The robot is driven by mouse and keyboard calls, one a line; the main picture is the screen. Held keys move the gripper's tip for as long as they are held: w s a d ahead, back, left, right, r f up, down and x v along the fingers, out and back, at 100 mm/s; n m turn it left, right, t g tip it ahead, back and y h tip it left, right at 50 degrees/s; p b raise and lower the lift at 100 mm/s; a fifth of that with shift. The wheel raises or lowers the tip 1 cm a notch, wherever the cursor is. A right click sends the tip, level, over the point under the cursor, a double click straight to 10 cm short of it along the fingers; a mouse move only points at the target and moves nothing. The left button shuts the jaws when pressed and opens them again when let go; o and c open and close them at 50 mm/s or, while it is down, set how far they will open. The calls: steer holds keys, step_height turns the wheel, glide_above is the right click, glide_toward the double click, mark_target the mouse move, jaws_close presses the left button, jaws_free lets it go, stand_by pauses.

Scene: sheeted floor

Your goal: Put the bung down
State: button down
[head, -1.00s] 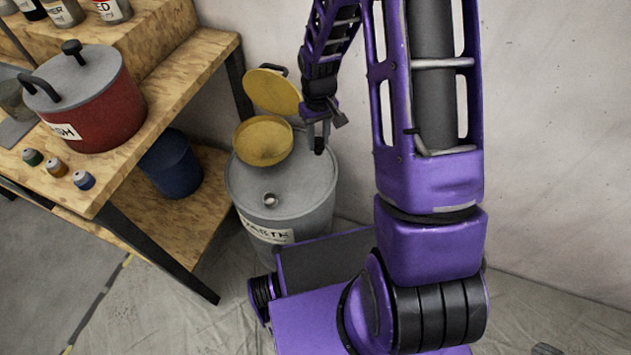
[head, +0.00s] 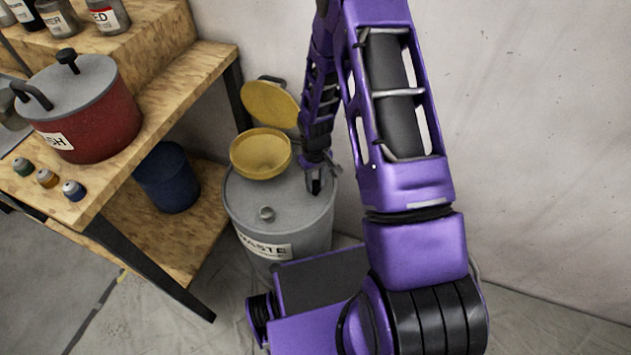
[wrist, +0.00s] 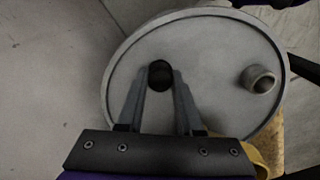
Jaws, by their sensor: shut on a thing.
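My gripper (head: 314,182) points down over the right side of the grey waste drum's lid (head: 285,205). In the wrist view its two fingers (wrist: 160,88) are shut on the small dark round bung (wrist: 160,74). The bung is over the flat grey lid, which also shows in the wrist view (wrist: 205,50). I cannot tell whether the bung touches the lid. In the head view the bung is barely visible at the fingertips.
A yellow funnel (head: 260,153) with its raised lid (head: 270,103) stands at the drum's back left. A wooden bench (head: 160,75) with a red pot (head: 85,115) is at the left, a blue bin (head: 167,178) on its lower shelf. The wall is close behind.

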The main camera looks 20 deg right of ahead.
mark_target(316, 183)
steer(key=c, duration=1)
jaws_free()
steer(key=shift+f, duration=0.15)
steer(key=o, duration=0.4)
steer(key=shift+o, duration=0.2)
step_height(316, 183, up, 12)
steer(key=p, duration=0.1)
steer(key=shift+r+p, duration=0.2)
steer(key=shift+p, duration=0.1)
